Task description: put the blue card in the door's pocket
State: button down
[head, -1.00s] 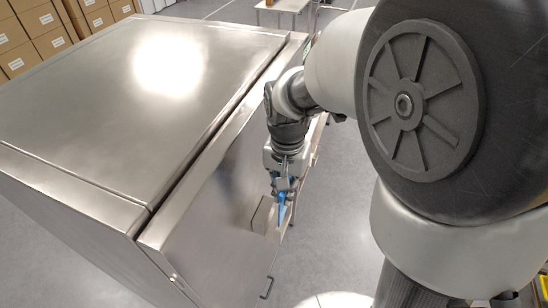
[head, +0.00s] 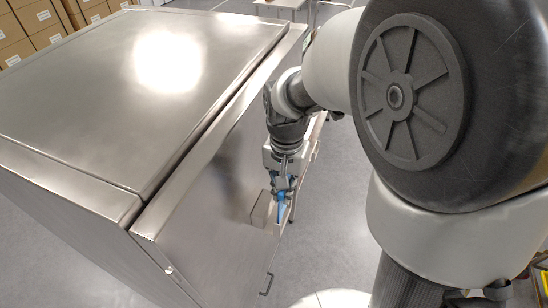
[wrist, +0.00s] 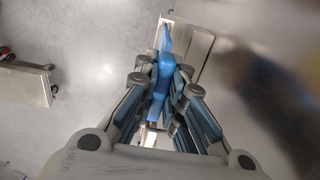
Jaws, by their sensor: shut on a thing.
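The blue card (head: 281,210) is held upright below my gripper (head: 282,188), which is shut on it. The card also shows in the wrist view (wrist: 167,39), reaching past the fingertips (wrist: 163,74). The steel door (head: 222,205) is the side panel of the large cabinet. Its pocket (head: 262,207) is a small box-like holder on the door's face; it also shows in the wrist view (wrist: 194,48). The card is right beside the pocket in the head view. Whether its lower end is inside the pocket I cannot tell.
The steel cabinet (head: 150,90) fills the left. A door handle (head: 267,284) juts out below the pocket. Cardboard boxes (head: 30,35) stand at the back left. A pale cart or table (wrist: 27,83) shows at left in the wrist view. Floor right of the door is clear.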

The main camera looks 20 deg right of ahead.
jog(key=shift+f+b, duration=1.85)
jog(key=shift+f, duration=0.75)
jog(key=c, duration=1.6)
grip_release()
jog(key=shift+r, duration=0.1)
jog(key=shift+r, duration=0.1)
notch_tip(320, 180, up, 12)
jog(key=shift+f, duration=0.1)
